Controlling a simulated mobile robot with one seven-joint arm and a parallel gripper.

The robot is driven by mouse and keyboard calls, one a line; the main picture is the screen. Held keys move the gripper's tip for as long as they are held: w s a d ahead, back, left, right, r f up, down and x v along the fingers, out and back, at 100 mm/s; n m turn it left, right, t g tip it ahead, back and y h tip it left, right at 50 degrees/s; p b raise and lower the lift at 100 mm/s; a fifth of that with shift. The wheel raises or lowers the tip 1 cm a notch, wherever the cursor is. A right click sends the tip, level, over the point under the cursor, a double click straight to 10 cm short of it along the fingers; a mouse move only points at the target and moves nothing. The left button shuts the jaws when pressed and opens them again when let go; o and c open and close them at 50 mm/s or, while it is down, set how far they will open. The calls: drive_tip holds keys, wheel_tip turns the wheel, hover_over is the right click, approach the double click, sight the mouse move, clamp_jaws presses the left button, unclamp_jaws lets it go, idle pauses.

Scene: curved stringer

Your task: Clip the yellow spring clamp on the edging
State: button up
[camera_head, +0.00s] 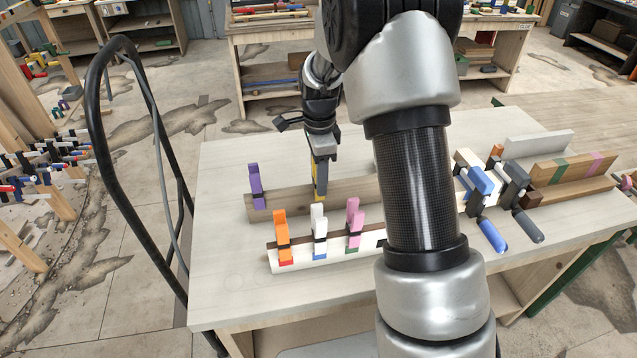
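The yellow spring clamp (314,171) shows as a thin strip at the brown board (282,202) on the bench, mostly hidden by my gripper. My gripper (321,189) points down at this clamp, with a grey finger in front of it. I cannot tell whether the fingers are closed on the clamp or only around it. I cannot tell for sure which strip is the edging. A wooden piece with green and pink bands (577,168) lies at the right, with black and blue clamps (480,182) to its left.
A purple clamp (257,186) stands on the brown board's left end. Orange (282,228), white (319,221) and pink (354,217) clamps stand on a white strip in front. My arm hides the bench middle. The bench's left part (222,240) is clear.

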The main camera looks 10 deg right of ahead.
drive_tip(key=shift+c, duration=1.3)
